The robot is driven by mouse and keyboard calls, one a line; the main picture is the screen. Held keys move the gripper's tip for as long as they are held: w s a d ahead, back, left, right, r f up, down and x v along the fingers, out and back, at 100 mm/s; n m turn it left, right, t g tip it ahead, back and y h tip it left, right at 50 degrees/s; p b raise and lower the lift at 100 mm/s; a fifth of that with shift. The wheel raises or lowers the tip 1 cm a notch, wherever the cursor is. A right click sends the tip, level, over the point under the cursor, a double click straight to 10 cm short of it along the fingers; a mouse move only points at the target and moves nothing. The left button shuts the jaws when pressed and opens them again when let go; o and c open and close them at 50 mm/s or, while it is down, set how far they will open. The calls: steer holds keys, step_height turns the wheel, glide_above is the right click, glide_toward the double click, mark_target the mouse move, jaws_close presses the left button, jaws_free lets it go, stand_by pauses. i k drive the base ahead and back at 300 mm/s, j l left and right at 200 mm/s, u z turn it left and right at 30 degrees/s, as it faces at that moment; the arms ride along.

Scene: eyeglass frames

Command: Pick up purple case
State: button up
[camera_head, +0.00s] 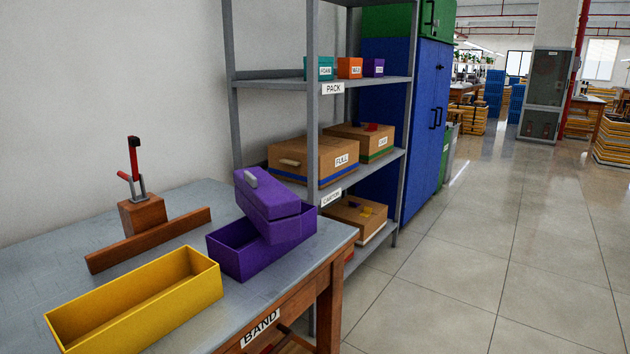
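A purple case (267,197) with rounded edges and a small grey piece on its top is at the right end of the table. It is tilted and overlaps the open purple bin (231,258); its lower part hides some of the bin's inside. I cannot tell how it is supported there. A small purple box (373,68) also stands on the upper shelf. My gripper is not in view.
The grey-topped table (217,332) holds an open, empty-looking yellow bin (140,307) in front and a wooden block with a red-handled clamp (142,210) behind. A metal shelf (314,130) with cardboard boxes stands just behind the case. Tiled floor (480,260) is clear at right.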

mark_target(274, 210)
steer(key=i+l+u, duration=0.35)
steer(key=i, duration=0.2)
steer(key=i+l+u, duration=0.3)
steer(key=i, duration=0.2)
